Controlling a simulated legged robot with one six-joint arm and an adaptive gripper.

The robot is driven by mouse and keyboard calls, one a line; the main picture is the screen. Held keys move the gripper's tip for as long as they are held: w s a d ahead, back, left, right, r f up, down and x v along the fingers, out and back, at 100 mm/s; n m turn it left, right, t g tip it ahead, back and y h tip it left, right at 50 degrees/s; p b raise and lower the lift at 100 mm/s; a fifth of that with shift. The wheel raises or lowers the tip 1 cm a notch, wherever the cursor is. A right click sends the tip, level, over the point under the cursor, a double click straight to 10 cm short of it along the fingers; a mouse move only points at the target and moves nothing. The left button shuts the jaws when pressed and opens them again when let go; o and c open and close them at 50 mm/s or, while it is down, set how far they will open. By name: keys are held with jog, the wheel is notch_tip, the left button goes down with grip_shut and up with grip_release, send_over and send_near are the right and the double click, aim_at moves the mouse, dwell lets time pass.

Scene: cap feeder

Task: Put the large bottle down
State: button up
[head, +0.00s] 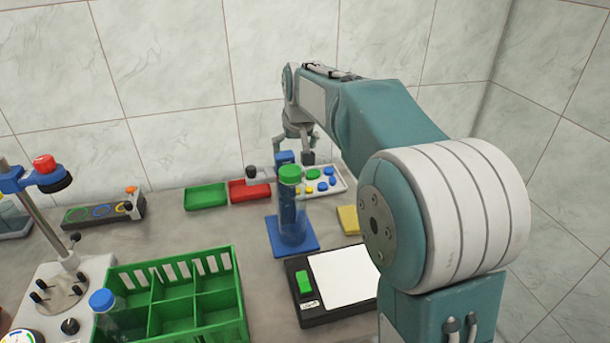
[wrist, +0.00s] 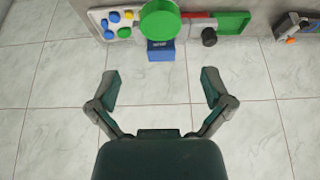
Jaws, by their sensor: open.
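The large bottle is a clear cylinder (head: 292,222) with a green cap (head: 290,173). It stands upright on a blue square pad (head: 276,240) in the head view. A large green round cap (wrist: 159,19), apparently the bottle's, shows at the top of the wrist view.
A tray of coloured caps (head: 335,182), a red tray (head: 250,192) and a green tray (head: 206,197) lie along the wall. A blue block (wrist: 160,51) is near my gripper. A green crate (head: 190,258) holding a blue-capped bottle (head: 103,301) and a scale (head: 345,275) stand in front.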

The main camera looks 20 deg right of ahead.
jog(key=s+f, duration=0.2)
jog(key=s, duration=1.5)
jog(key=s+f, duration=0.2)
jog(key=s, duration=1.4)
jog(key=shift+s+f+t, duration=0.15)
jog(key=shift+s+t, duration=0.25)
